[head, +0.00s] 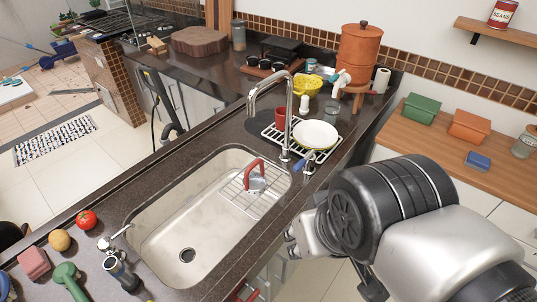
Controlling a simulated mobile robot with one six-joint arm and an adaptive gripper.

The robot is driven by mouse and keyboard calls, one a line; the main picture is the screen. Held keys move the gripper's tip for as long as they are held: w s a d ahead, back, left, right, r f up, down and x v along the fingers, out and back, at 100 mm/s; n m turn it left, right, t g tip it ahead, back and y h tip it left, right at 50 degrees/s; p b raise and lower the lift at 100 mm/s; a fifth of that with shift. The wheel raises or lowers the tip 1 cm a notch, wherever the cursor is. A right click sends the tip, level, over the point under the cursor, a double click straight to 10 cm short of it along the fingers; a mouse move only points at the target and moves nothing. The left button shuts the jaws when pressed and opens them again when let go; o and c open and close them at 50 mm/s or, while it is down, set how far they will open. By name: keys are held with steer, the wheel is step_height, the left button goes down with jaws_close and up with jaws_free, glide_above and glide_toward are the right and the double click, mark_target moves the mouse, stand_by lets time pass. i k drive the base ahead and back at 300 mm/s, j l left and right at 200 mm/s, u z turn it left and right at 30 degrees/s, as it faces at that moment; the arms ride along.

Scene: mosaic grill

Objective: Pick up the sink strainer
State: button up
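I cannot tell for sure which thing is the sink strainer. A round dark drain piece (187,255) sits in the floor of the steel sink (175,222). A small metallic piece with a thin handle (105,244) lies on the counter by the sink's near left corner. My gripper (294,240) is at the right of the sink, beyond the counter's edge and apart from all these things. My arm hides most of it, and its fingers are too small and covered to read. I see nothing held in it.
A wire rack (238,196) with a red-handled item (255,176) is in the sink's far right end. A tall faucet (287,115) and a dish rack with a white plate (315,134) stand behind. A tomato (86,220) and a green item (67,279) lie at left.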

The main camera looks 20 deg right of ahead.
mark_target(254, 183)
steer(key=u, duration=0.35)
steer(key=i+l+u, duration=0.25)
steer(key=l, duration=0.3)
steer(key=i+l+u, duration=0.2)
steer(key=l, duration=0.35)
steer(key=l+u, duration=0.25)
steer(key=l, duration=0.3)
steer(key=l+u, duration=0.2)
steer(key=l, duration=0.45)
steer(key=i, duration=0.05)
